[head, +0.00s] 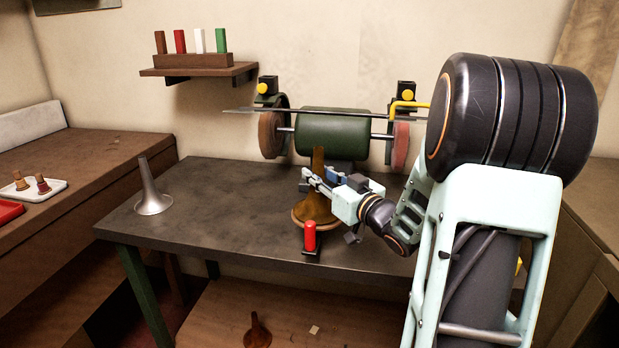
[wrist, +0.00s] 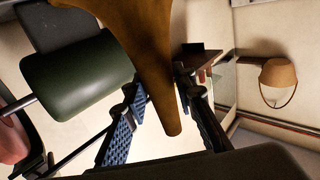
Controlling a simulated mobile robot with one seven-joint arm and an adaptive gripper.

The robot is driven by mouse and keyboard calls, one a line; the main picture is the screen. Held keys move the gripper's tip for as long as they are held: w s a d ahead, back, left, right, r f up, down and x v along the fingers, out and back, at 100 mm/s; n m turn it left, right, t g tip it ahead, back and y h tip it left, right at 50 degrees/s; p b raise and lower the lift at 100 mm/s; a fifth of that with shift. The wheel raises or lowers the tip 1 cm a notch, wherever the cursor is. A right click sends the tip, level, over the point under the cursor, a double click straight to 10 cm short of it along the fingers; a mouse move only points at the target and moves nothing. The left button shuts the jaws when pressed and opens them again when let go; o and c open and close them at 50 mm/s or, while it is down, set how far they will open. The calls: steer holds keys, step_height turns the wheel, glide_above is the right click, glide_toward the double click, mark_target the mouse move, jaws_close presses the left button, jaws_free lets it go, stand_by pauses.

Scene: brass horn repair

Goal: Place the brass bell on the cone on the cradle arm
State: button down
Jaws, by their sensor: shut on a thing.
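The brass bell (head: 316,207) is upright over the front of the dark bench, narrow stem up and flare down. My gripper (head: 311,178) is shut on its stem from the right. In the wrist view the bell's stem (wrist: 158,75) runs between the two blue-padded fingers (wrist: 157,88). A red-handled piece on a black base (head: 310,237) stands just in front of the flare. The cone and the cradle arm cannot be made out. Whether the bell rests on something beneath it is hidden.
A silver funnel-shaped bell (head: 152,195) stands on the bench's left. A green polishing machine (head: 335,132) with wheels and a long rod is behind my gripper; it also shows in the wrist view (wrist: 78,73). A dark brown bell-shaped piece (head: 257,332) sits below the bench.

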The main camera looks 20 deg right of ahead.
steer(key=shift+f, duration=0.2)
steer(key=shift+f, duration=0.1)
steer(key=c, duration=1.6)
jaws_free()
steer(key=shift+r, duration=0.2)
steer(key=s+d, duration=0.2)
steer(key=s, duration=1)
steer(key=shift+d, duration=0.2)
